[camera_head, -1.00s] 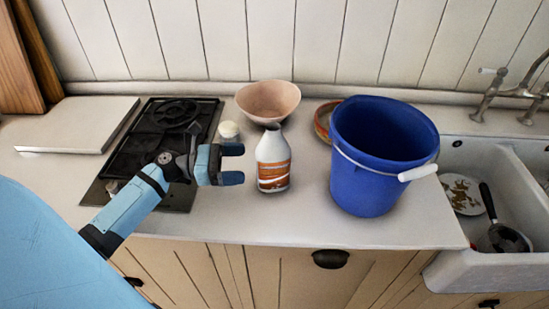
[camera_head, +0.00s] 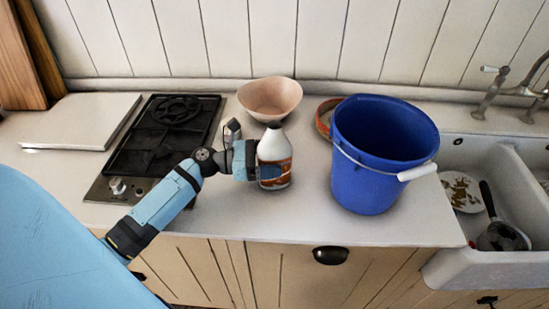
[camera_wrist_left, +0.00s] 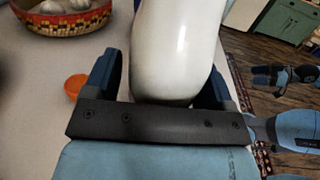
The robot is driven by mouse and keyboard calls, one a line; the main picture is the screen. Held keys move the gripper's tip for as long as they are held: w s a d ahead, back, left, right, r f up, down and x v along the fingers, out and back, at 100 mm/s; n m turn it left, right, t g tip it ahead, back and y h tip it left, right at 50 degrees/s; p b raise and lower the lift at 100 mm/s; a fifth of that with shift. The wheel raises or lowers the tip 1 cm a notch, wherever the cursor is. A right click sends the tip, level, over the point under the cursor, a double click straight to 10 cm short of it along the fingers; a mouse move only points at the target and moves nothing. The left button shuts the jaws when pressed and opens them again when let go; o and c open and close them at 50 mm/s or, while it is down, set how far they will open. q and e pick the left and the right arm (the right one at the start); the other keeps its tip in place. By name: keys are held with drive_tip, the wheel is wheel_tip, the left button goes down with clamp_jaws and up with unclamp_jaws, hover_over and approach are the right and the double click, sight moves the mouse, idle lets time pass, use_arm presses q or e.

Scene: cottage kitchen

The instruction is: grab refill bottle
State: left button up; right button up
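The refill bottle (camera_head: 274,152), white with an orange-brown label, stands upright on the counter in the head view. My left gripper (camera_head: 262,173) is at its lower part, with one finger in front of the label. In the left wrist view the white bottle body (camera_wrist_left: 178,50) fills the space between the two dark blue fingers of the left gripper (camera_wrist_left: 165,90). The fingers are spread wide, and firm contact on both sides does not show. My right gripper (camera_wrist_left: 285,77) seems to show small at the right of the wrist view; its opening is unclear.
A blue bucket (camera_head: 370,180) with a white handle stands close right of the bottle. A pink bowl (camera_head: 268,98) is behind it. A black hob (camera_head: 160,140) lies to the left, a sink (camera_head: 525,185) to the right. The counter front is clear.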

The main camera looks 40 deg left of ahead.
use_arm(q)
drive_tip(key=c, duration=0.9)
drive_tip(key=shift+r, duration=0.15)
